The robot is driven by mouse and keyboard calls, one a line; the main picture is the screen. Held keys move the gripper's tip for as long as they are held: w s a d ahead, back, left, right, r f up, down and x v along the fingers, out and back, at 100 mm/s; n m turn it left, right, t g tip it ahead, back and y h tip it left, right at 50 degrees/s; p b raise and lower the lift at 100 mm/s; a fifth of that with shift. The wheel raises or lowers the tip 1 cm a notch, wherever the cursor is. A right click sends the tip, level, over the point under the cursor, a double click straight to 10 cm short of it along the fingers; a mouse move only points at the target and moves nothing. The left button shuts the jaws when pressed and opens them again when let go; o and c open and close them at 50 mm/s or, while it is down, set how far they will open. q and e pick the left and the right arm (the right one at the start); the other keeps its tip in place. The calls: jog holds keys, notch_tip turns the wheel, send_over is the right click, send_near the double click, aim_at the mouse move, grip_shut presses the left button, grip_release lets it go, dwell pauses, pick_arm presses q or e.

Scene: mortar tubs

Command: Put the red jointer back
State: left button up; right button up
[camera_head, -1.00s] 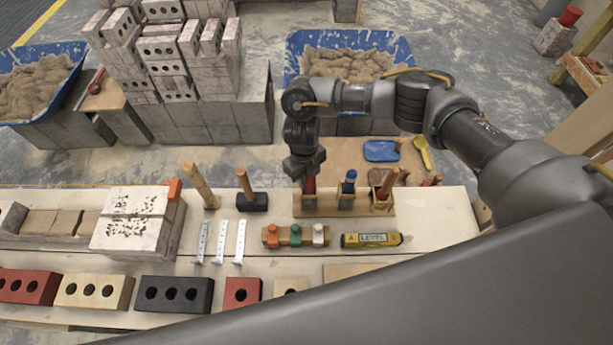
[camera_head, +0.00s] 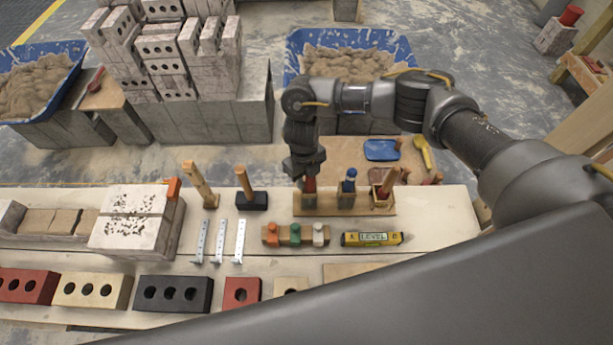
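A red-handled tool (camera_head: 310,184), which looks like the red jointer, stands upright in the left slot of the wooden rack (camera_head: 343,210). My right gripper (camera_head: 306,178) points down right above that slot, at the top of the red handle. Its fingers are small and dark here, so I cannot tell whether they are shut on the handle or apart from it. A blue-handled tool (camera_head: 349,180) stands in the middle slot, and a wooden-handled one (camera_head: 389,183) in the right slot. My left gripper is not in view.
A yellow level (camera_head: 371,239) and a block with orange, green and white pieces (camera_head: 296,235) lie in front of the rack. A mallet (camera_head: 249,192) stands to its left. A blue mortar tub (camera_head: 398,50) is behind. My arm link covers the lower right.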

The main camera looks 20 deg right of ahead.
jog(key=shift+o, duration=1.4)
jog(key=shift+r, duration=0.15)
notch_tip(320, 180, up, 11)
jog(key=shift+w+a+f, duration=0.15)
jog(key=shift+w+f, duration=0.05)
jog(key=shift+w, duration=0.15)
jog(key=shift+f, duration=0.1)
